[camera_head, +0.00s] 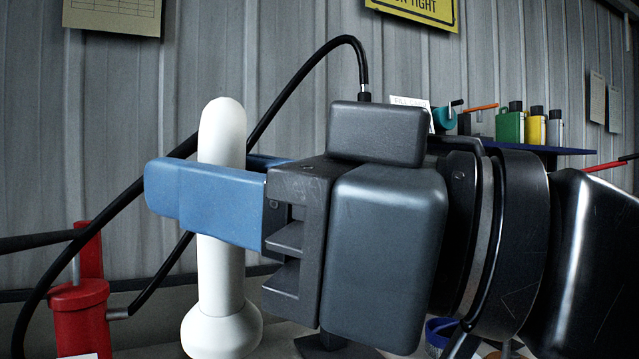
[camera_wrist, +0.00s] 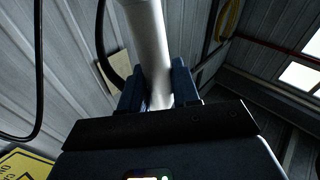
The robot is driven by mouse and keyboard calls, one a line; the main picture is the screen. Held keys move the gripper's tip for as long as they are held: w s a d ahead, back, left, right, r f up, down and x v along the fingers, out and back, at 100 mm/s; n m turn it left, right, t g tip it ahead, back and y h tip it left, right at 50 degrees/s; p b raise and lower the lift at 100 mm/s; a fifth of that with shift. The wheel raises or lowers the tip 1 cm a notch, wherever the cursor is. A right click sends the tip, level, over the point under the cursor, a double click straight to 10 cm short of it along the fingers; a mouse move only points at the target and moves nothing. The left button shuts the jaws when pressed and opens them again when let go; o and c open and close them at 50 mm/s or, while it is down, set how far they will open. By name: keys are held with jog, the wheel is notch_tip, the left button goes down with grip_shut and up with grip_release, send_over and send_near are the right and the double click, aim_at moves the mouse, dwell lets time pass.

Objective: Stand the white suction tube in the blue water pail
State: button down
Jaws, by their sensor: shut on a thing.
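The white suction tube (camera_head: 222,128) stands upright in the head view, with a rounded top and a wider rounded foot. My gripper (camera_head: 205,188) is shut on its upper part, with the blue fingers on either side. In the wrist view the tube (camera_wrist: 148,42) runs up between both fingers (camera_wrist: 158,92). The lower edge of the head view is close to the tube's foot, and I cannot tell whether the foot touches anything. A blue round rim (camera_head: 438,332), perhaps the water pail, shows low behind my arm, mostly hidden.
A red device (camera_head: 80,315) stands at the lower left. A black hose (camera_head: 290,90) loops behind the tube and my gripper. A blue shelf (camera_head: 560,150) with several small bottles is at the right. A corrugated metal wall (camera_head: 120,100) closes off the back.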

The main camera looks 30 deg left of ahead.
jog(key=c, duration=0.8)
grip_release()
jog(key=shift+o, duration=0.2)
jog(key=shift+d+f, duration=0.1)
jog(key=d+f, duration=0.1)
jog(key=d, duration=0.6)
jog(key=shift+w+d+b, duration=0.3)
